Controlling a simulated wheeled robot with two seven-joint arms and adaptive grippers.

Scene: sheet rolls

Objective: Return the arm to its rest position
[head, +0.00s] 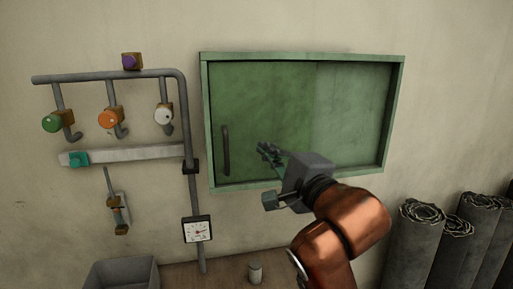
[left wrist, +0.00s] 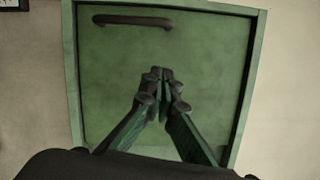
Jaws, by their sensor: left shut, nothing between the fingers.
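My left gripper (head: 266,152) is in front of the green wall cabinet (head: 300,57), to the right of its dark handle (head: 226,150) in the head view. The fingers are shut and empty. In the left wrist view the closed fingertips (left wrist: 160,76) point at the green door, with the handle (left wrist: 133,20) beyond them and apart from them. The reddish-brown arm rises from the bottom of the head view and covers the cabinet's lower right part. My right gripper is not in view.
On the left wall are grey pipes (head: 110,75) with green, orange and white knobs, and a gauge (head: 197,229). A grey bin (head: 122,273) and a small canister (head: 255,272) stand below. Several dark sheet rolls (head: 415,240) stand at the right, near my arm.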

